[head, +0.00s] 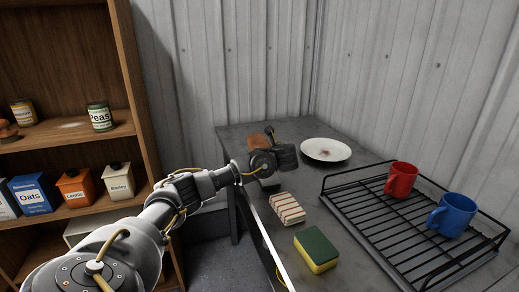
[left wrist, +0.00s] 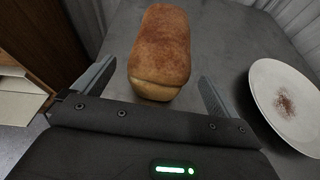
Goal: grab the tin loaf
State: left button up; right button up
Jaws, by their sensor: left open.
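The tin loaf (left wrist: 161,50) is a brown, oblong bread on the grey counter. In the left wrist view it lies ahead of my left gripper (left wrist: 154,92), its near end between the two spread fingertips. The fingers do not visibly touch it. In the head view the loaf (head: 258,140) is mostly hidden behind my left gripper (head: 285,156), and only its brown top shows. My left gripper is open and empty. My right gripper is not in view.
A white plate (head: 325,149) with brown crumbs lies right of the loaf. A striped cloth (head: 287,208), a green-yellow sponge (head: 316,249) and a black rack (head: 384,221) with a red mug (head: 401,179) and blue mug (head: 452,214) sit nearer. A wooden shelf (head: 130,60) stands left.

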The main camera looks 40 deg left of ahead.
pick_arm(q)
jog(key=shift+x, duration=1.05)
jog(key=c, duration=1.2)
jog(key=shift+r, duration=0.15)
